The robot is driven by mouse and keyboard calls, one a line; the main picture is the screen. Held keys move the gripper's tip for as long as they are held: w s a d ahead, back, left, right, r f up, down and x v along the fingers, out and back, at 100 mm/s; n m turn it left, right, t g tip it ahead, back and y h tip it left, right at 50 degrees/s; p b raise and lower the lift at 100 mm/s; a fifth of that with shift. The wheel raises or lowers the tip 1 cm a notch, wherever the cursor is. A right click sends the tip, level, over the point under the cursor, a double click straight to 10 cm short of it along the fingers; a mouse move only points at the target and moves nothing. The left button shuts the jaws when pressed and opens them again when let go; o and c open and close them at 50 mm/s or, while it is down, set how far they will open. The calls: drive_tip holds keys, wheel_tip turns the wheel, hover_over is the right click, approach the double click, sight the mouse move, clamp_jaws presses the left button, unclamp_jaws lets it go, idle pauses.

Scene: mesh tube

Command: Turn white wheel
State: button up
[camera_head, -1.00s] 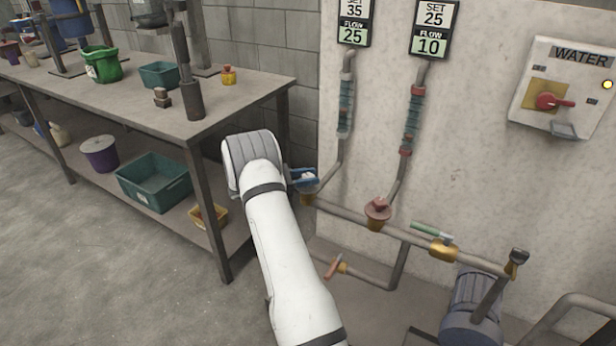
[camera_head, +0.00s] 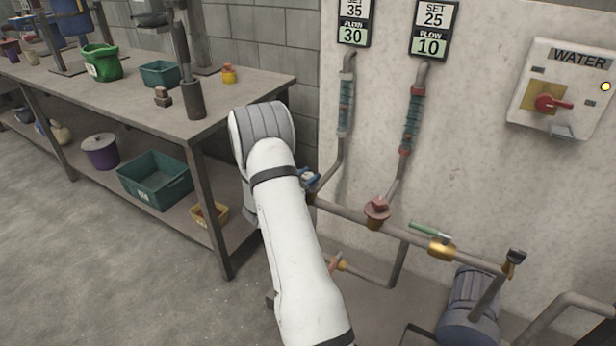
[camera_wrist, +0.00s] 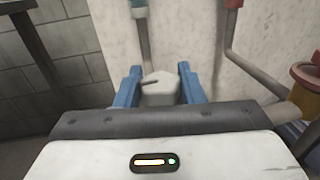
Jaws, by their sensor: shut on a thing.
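The white wheel (camera_wrist: 160,88) sits between the two blue fingers of my gripper (camera_wrist: 159,86) in the wrist view, with a finger against each side. It is at the foot of the left vertical pipe. In the head view my gripper (camera_head: 309,180) shows as a small blue patch beside my white arm, and the wheel is mostly hidden there. The left flow display (camera_head: 353,34) reads 30 under SET 35. The right flow display (camera_head: 431,46) reads 10 under SET 25.
A red wheel (camera_head: 377,207) stands on the pipe to the right. A green-handled valve (camera_head: 441,247) and a pump (camera_head: 470,310) are further right. A red switch (camera_head: 551,103) is on the WATER box. A workbench (camera_head: 245,84) stands close to my arm's left.

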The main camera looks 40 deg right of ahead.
drive_tip(key=n+t+y+b, duration=0.1)
drive_tip(key=n+t, duration=0.1)
drive_tip(key=t, duration=0.1)
drive_tip(key=n+t+y+b, duration=0.1)
drive_tip(key=n+t, duration=0.1)
drive_tip(key=shift+d+t+y, duration=0.1)
drive_tip(key=shift+t+y, duration=0.2)
drive_tip(key=shift+t, duration=0.1)
drive_tip(key=shift+r+n+t+y+b, duration=0.1)
drive_tip(key=shift+n+t+y+b, duration=0.65)
drive_tip(key=shift+n+t, duration=0.2)
drive_tip(key=shift+w+r+t, duration=0.1)
drive_tip(key=shift+t, duration=0.15)
drive_tip(key=o, duration=1)
drive_tip(key=shift+f, duration=0.2)
drive_tip(key=v, duration=0.8)
drive_tip(key=shift+p, duration=0.3)
